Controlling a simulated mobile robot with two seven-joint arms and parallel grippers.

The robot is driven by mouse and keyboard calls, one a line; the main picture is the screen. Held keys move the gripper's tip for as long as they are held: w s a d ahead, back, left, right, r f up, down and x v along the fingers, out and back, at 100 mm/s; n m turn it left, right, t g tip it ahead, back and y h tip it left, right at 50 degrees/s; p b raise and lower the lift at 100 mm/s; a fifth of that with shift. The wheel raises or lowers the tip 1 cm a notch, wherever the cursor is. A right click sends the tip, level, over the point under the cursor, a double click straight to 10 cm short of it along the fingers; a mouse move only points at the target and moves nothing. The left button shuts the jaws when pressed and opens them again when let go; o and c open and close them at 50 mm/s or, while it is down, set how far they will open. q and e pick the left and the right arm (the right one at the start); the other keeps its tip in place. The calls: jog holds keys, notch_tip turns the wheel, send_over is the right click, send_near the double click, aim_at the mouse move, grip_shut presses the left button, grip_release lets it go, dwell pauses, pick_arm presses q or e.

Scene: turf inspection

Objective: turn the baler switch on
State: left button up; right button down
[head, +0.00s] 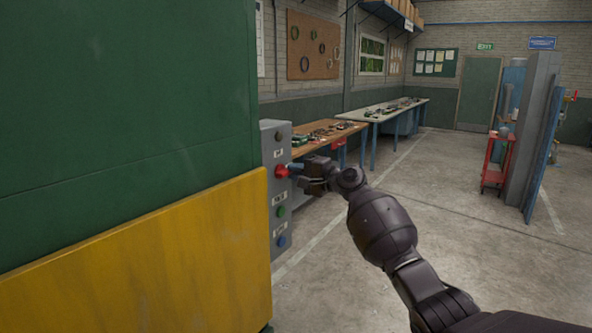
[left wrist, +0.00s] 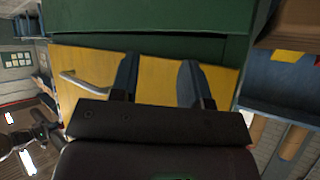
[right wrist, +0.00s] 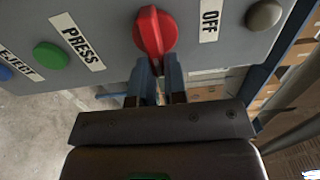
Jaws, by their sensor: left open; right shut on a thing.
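The baler switch is a red rotary knob (head: 281,171) on a grey control panel (head: 268,140) at the side of the green and yellow baler (head: 130,130). The knob shows large in the right wrist view (right wrist: 152,28), beside an OFF label (right wrist: 209,20). My right gripper (head: 296,169) is at the panel, its fingers (right wrist: 158,66) shut on the knob's near part. I cannot tell which setting the knob points to. My left gripper (left wrist: 158,72) is open and empty, facing the yellow panel (left wrist: 85,68); it is outside the head view.
The control panel also has a grey round lamp or button (right wrist: 264,14), a green button (right wrist: 51,55) labelled PRESS and a blue one (head: 281,241). Workbenches (head: 375,112) stand along the wall behind. A red cart (head: 496,160) stands farther right. The floor (head: 440,190) between is clear.

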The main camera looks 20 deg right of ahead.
jog(key=shift+f, duration=0.1)
jog(key=c, duration=1.2)
grip_release()
jog(key=shift+o, duration=0.2)
jog(key=shift+s+d, duration=0.1)
jog(key=b+v, duration=0.2)
jog(key=v, duration=0.8)
jog(key=shift+s+d, duration=0.2)
jog(key=shift+d, duration=0.05)
